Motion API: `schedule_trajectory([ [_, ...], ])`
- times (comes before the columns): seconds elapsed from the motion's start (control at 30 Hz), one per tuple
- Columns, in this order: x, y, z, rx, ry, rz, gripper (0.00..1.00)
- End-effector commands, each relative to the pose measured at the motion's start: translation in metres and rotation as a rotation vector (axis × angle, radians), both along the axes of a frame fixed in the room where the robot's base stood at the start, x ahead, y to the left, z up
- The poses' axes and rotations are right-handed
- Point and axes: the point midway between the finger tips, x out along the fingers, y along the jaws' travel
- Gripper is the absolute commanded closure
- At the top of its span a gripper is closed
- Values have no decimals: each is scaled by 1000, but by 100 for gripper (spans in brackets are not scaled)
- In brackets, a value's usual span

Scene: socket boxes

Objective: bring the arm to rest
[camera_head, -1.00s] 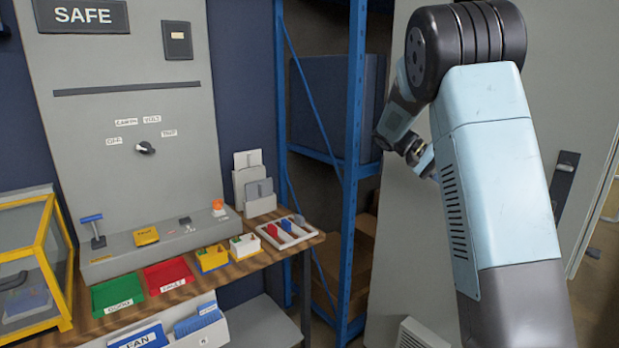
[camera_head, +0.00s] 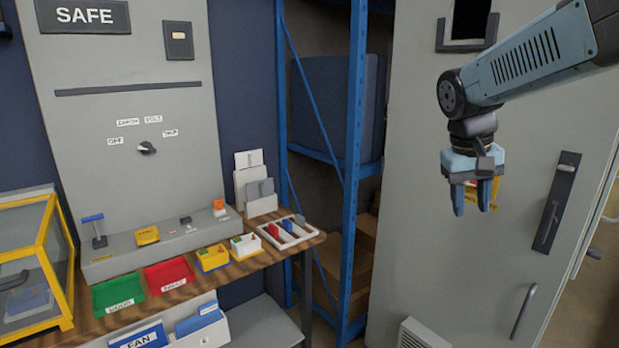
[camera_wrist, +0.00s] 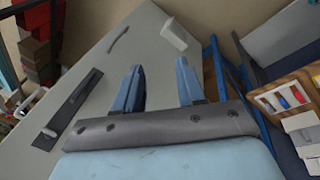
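My gripper (camera_head: 472,197) hangs pointing down in front of the grey cabinet door, to the right of the blue shelf rack and clear of the bench. Its two blue fingers stand apart with nothing between them. In the wrist view my gripper (camera_wrist: 160,88) also shows its fingers spread and empty, with the grey door behind them. My arm comes in from the upper right.
The wooden bench (camera_head: 262,262) at the left holds a green tray (camera_head: 118,293), a red tray (camera_head: 169,274), yellow and white boxes and a white divided tray (camera_head: 291,232). A blue rack (camera_head: 352,170) stands between bench and door (camera_head: 420,240). A door handle (camera_head: 556,205) is right of my gripper.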

Motion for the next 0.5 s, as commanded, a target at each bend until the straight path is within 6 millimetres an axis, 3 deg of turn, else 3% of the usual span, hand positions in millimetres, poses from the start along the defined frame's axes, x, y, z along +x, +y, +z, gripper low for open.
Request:
schedule_trajectory([
  [0.2,-44,25,1,92,-140,56,61],
  [0.5,-93,56,-8,177,-322,119,61],
])
